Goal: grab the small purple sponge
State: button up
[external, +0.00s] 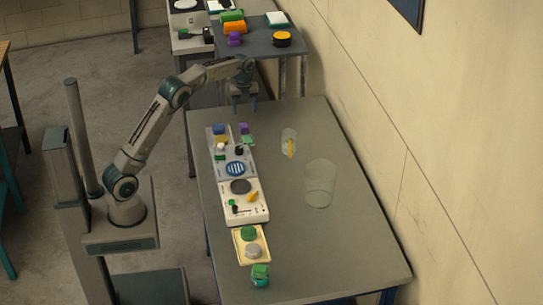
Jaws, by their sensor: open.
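In the external view, a small purple block (244,128) sits at the back right of a grey tray (213,146) on the near table. Another purple object (234,39) lies on the dark far table, in front of an orange block. Both are small, and I cannot tell for certain which is the sponge. My gripper (244,103) is open and points down near the back edge of the near table. In the picture it is just above the purple block on the tray, apart from it and empty.
A blue block (219,129), a striped round piece (235,168) and small items share the tray line. Two clear containers, one (319,184) larger and one (289,142) smaller, stand to the right. The table's right front is bare. A wall (420,150) runs along the right.

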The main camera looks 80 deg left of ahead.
aim_at(244, 125)
notch_tip(244, 125, down, 4)
jog(key=shift+f, duration=0.2)
jog(key=shift+s+a+f+p, duration=0.15)
jog(key=shift+a+f, duration=0.1)
jog(key=shift+f, duration=1.05)
jog(key=shift+w+a+f+p, duration=0.1)
jog(key=shift+a+f+p, duration=0.1)
jog(key=shift+f, duration=1.1)
jog(key=c, duration=1.1)
